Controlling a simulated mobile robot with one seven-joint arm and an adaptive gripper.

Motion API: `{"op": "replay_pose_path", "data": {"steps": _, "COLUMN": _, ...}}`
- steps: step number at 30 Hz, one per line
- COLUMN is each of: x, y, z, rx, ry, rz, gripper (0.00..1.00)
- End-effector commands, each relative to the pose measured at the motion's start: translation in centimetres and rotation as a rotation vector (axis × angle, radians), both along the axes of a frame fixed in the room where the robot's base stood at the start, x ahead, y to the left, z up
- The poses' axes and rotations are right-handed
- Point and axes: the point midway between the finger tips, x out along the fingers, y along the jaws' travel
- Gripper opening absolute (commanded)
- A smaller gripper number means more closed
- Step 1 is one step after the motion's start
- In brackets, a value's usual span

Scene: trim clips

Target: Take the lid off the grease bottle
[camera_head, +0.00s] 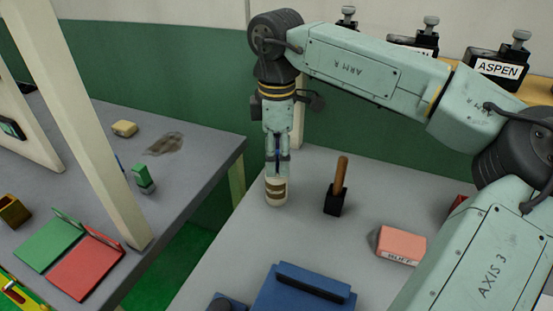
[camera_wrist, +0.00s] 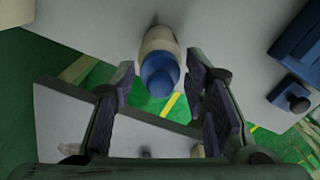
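The grease bottle (camera_head: 276,192) is a cream bottle with a dark and tan band, standing near the left edge of the grey table. In the wrist view, its cream body (camera_wrist: 159,38) shows beyond its blue lid (camera_wrist: 158,76). My gripper (camera_head: 277,168) points straight down over the bottle. In the wrist view, my gripper (camera_wrist: 162,78) is open, with one dark finger on each side of the lid. Gaps show between the lid and both fingers. In the head view the fingers mostly hide the lid.
A black block with a wooden handle (camera_head: 336,198) stands close to the bottle's right. An orange block (camera_head: 400,244) and a blue box (camera_head: 290,296) lie nearer the front. A pale post (camera_head: 95,130) rises at the left table, which holds green (camera_head: 48,243) and red (camera_head: 85,270) pieces.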

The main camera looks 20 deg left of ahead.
Motion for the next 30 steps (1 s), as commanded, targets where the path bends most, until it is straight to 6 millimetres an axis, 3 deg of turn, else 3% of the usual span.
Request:
{"op": "replay_pose_path", "data": {"steps": 8, "x": 0.0, "y": 0.0, "z": 0.0, "rx": 0.000, "ry": 0.000, "rz": 0.000, "gripper": 0.20}}
{"op": "replay_pose_path", "data": {"steps": 18, "x": 0.0, "y": 0.0, "z": 0.3, "rx": -0.001, "ry": -0.001, "rz": -0.001, "gripper": 0.19}}
{"op": "replay_pose_path", "data": {"steps": 28, "x": 0.0, "y": -0.1, "z": 3.8, "rx": -0.001, "ry": -0.003, "rz": -0.002, "gripper": 0.19}}
{"op": "replay_pose_path", "data": {"steps": 30, "x": -1.2, "y": -1.2, "z": 3.3, "rx": -0.002, "ry": -0.002, "rz": -0.002, "gripper": 0.19}}
